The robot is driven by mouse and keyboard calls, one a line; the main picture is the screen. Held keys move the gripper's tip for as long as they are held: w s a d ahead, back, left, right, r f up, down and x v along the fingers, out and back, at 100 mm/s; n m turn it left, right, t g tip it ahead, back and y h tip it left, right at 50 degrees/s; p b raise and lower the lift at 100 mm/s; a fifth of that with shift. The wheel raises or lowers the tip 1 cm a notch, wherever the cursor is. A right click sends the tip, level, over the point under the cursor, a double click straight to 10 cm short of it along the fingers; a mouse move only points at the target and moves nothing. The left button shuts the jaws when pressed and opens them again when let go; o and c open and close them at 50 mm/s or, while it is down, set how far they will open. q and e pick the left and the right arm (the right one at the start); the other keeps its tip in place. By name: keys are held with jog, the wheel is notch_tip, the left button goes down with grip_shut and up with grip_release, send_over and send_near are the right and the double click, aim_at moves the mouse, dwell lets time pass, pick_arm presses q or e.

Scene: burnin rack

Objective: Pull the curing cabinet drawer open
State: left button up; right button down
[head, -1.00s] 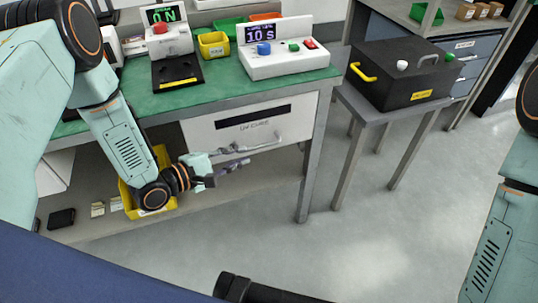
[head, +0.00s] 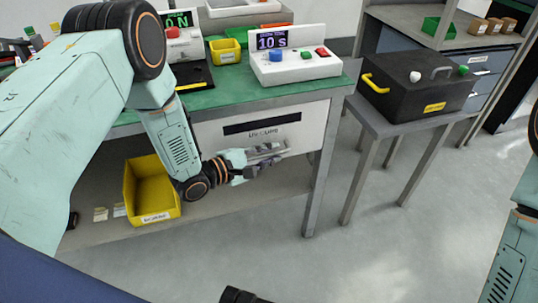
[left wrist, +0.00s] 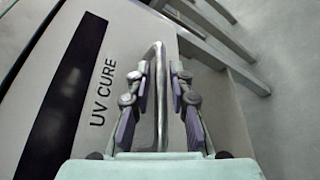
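The curing cabinet drawer (head: 222,138) has a white front marked UV CURE, with a dark strip, under the green bench top. Its front shows in the left wrist view (left wrist: 112,50), where its metal bar handle (left wrist: 160,105) runs up the middle. My left gripper (head: 270,155) is at the handle and partly hides it in the head view. In the left wrist view its fingers (left wrist: 161,70) stand one on each side of the bar, with a gap on the right side; contact on the left is unclear. The drawer looks closed. My right gripper is out of view.
A yellow bin (head: 150,200) stands on the lower shelf beside my left forearm. A bench leg (head: 318,180) is right of the drawer. A black box (head: 415,88) sits on a grey side table (head: 440,115). The floor in front is clear.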

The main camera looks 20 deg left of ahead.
pick_arm(q)
grip_shut()
jog(key=shift+s+d, duration=0.1)
jog(key=shift+s, duration=0.05)
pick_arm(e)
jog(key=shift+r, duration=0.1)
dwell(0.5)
